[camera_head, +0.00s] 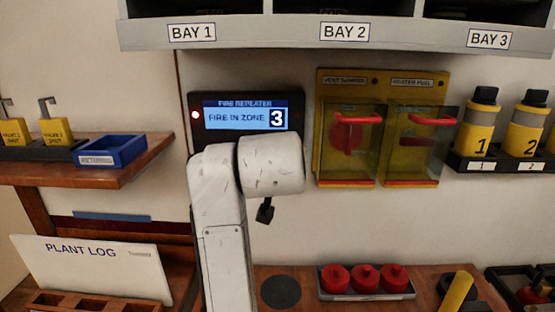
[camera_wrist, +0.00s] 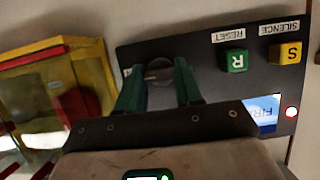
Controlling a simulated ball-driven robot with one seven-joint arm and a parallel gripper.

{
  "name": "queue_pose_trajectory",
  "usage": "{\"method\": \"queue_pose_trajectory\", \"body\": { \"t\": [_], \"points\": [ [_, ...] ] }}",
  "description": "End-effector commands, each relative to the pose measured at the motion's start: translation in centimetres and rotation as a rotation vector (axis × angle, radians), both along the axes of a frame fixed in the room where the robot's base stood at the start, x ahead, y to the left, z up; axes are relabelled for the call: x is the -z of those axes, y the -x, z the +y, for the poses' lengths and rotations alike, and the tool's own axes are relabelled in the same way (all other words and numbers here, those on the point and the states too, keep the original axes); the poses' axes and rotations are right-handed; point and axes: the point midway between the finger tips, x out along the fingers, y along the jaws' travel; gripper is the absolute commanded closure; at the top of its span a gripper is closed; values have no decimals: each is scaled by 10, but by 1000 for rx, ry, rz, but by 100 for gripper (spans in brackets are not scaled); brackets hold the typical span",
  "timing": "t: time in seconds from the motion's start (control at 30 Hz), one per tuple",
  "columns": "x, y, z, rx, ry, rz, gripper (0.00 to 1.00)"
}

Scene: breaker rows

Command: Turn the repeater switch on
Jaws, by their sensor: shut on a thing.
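The fire repeater panel (camera_head: 196,140) is a dark wall box with a lit blue screen (camera_head: 245,115) reading "FIRE IN ZONE 3" and a red lamp. My white arm covers its lower part and hides my gripper in the head view. In the wrist view the panel (camera_wrist: 200,62) appears upside down. A dark round knob (camera_wrist: 158,70) with a small pale mark sits between the two green fingers of my gripper (camera_wrist: 158,66), which is shut on it. The knob's label is mostly hidden by a finger, so its setting cannot be read.
Beside the knob are a green R button (camera_wrist: 236,61) under RESET and a yellow S button (camera_wrist: 288,53) under SILENCE. Yellow covered boxes (camera_head: 381,82) hang close to the panel's right. A blue tray (camera_head: 112,149) stands on the left shelf. Red knobs (camera_head: 365,277) sit below right.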

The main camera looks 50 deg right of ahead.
Motion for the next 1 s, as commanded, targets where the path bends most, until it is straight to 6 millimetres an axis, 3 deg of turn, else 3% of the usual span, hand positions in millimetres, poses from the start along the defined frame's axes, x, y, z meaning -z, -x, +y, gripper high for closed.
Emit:
{"method": "queue_pose_trajectory", "body": {
  "t": [0.37, 0.4, 0.6, 0.67, 1.0],
  "points": [
    [3, 0, 0, 1, -8, 1, 95],
    [3, 0, 0, 1, -8, 1, 64],
    [2, 0, 0, 1, -6, -1, 45],
    [1, 0, 0, 1, -6, -1, 40],
    [-2, 3, 5, 0, -3, -4, 40]
  ]
}}
